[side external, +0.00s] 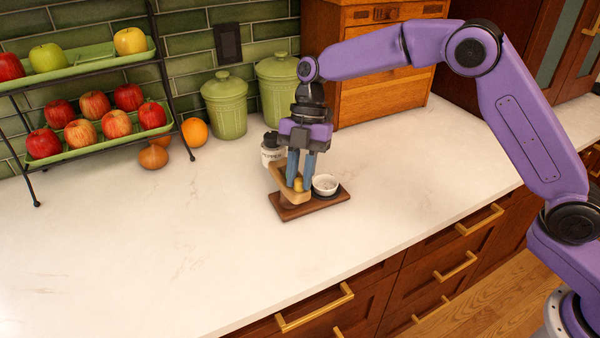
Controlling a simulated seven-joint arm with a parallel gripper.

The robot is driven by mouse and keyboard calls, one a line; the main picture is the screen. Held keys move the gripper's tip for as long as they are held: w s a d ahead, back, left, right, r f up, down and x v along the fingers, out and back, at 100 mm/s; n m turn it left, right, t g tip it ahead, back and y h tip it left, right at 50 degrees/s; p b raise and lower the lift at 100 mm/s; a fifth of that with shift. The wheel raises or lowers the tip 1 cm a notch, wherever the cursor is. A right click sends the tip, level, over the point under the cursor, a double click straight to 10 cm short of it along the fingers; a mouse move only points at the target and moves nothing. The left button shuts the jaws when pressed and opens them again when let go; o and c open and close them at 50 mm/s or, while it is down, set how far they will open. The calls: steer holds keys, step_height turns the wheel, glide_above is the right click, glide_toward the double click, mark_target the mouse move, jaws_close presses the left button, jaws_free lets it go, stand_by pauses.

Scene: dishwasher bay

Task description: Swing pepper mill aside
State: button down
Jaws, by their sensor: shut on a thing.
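A light-wood curved piece (286,188) lies below the mill, over the left part of a dark wooden board (322,207). Whether the mill rests on this piece is hard to tell. My gripper (298,182) points down with its blue fingers shut around a small yellowish knob (298,186) at the wood piece. A small white bowl (326,184) sits on the board, close to the right of the fingers.
Two green lidded canisters (224,106) and a wooden drawer cabinet (384,95) stand behind. A tiered fruit rack (150,115) is at the left, with an orange (194,132) beside it. The pale counter (130,255) is clear at front left.

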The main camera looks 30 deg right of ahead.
steer(key=c, duration=1)
jaws_free()
steer(key=shift+d, duration=0.1)
steer(key=shift+r, duration=0.1)
steer(key=v, duration=1.7)
steer(key=shift+r, duration=0.1)
